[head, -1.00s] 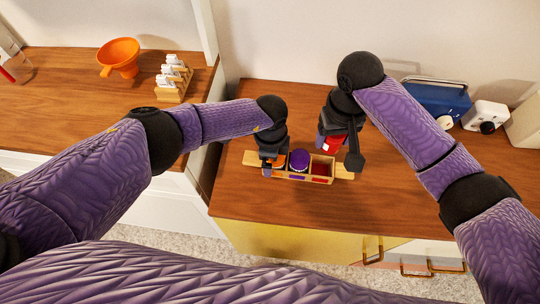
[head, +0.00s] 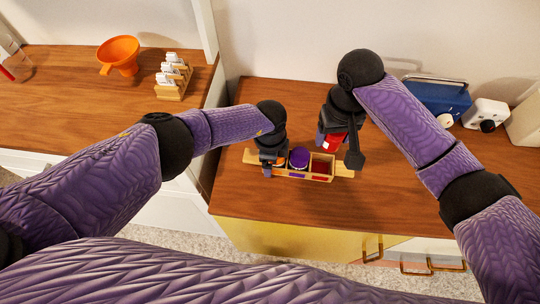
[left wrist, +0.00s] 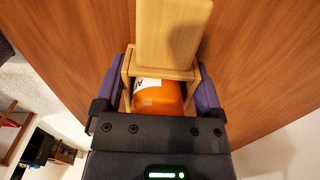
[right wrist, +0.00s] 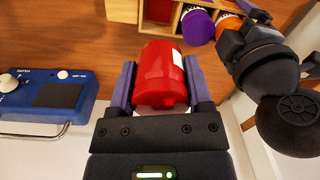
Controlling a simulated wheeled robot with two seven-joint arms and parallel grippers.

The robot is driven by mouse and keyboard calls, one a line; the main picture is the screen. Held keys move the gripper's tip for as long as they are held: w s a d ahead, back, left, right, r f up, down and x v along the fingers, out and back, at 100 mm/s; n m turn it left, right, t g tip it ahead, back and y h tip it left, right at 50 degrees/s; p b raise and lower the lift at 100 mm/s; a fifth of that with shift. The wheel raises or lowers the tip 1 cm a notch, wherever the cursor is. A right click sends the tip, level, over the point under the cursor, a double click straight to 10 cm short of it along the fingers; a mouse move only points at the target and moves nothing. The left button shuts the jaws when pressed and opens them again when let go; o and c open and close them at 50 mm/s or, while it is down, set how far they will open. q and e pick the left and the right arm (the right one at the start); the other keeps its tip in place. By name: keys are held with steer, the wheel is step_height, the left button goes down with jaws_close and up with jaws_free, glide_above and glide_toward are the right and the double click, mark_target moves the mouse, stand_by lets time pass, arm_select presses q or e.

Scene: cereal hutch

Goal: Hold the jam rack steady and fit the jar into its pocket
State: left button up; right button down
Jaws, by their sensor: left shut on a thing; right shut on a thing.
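The wooden jam rack (head: 344,171) stands on the right counter. An orange jar (left wrist: 157,96) sits in its left pocket and a purple-lidded jar (head: 299,158) in the middle one. The right pocket (head: 321,166) looks empty, with a red label on its front. My left gripper (head: 270,165) is shut across the rack's left end, a finger on each side. My right gripper (right wrist: 160,88) is shut on the red jar (right wrist: 160,72), also seen in the head view (head: 333,142). The jar is apart from the rack, just behind the right pocket; its exact height is unclear.
A blue radio-like box (head: 437,100) and a white device (head: 485,115) stand at the back right. On the left counter are an orange funnel (head: 119,54) and a small wooden rack of white-topped items (head: 173,78). The counter right of the jam rack is clear.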

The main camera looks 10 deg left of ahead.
step_height(320, 180, down, 6)
steer(key=n, duration=0.4)
steer(key=shift+r, duration=0.1)
glide_above(321, 172)
steer(key=shift+w+f, duration=0.2)
steer(key=shift+f, duration=2.2)
arm_select(q)
steer(key=shift+s, duration=0.1)
arm_select(e)
steer(key=shift+s+f, duration=0.2)
steer(key=shift+c, duration=0.3)
jaws_free()
steer(key=shift+o, duration=0.3)
steer(key=shift+r, duration=0.1)
step_height(321, 172, up, 12)
steer(key=shift+w+r, duration=0.15)
steer(key=shift+r, duration=0.1)
